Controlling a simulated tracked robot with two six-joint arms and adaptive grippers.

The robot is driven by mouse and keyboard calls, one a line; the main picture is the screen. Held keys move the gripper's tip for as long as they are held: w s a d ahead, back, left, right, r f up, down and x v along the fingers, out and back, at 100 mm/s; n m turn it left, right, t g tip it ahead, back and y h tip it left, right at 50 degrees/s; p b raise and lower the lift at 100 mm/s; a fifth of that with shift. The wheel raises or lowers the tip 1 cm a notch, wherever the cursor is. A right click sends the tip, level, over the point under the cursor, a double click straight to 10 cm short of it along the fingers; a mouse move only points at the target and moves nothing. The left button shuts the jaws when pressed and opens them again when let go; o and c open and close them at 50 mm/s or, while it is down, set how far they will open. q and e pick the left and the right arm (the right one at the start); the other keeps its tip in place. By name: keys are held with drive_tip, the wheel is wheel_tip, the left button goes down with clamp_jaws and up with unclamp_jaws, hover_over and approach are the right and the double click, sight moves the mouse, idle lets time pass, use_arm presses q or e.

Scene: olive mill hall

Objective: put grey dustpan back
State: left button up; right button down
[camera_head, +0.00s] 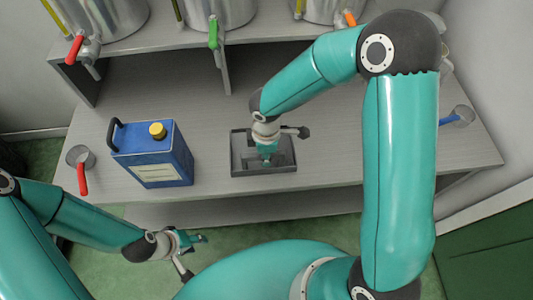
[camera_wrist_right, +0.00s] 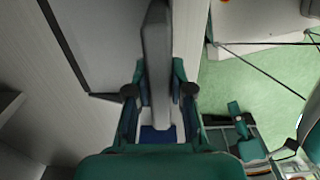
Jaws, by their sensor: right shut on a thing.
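The grey dustpan (camera_head: 236,166) is a dark, shallow, rectangular piece at the middle of the bench, near its front edge. My right gripper (camera_head: 266,154) is over it, pointing down. In the right wrist view, my right gripper (camera_wrist_right: 160,90) is shut on a long grey edge of the dustpan (camera_wrist_right: 157,50), with a finger on each side. I cannot tell whether the dustpan touches the bench. My left gripper (camera_head: 198,240) is low at the left, in front of the bench and apart from everything on it. Its fingers are too small to read.
A blue canister (camera_head: 160,172) with a yellow cap stands left of the dustpan. A metal cup with a red handle (camera_head: 82,178) is at the far left, and a blue-handled one (camera_head: 457,119) at the right. Tanks with taps stand on the raised shelf (camera_head: 155,57) behind.

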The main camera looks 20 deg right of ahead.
drive_tip(key=c, duration=1)
unclamp_jaws()
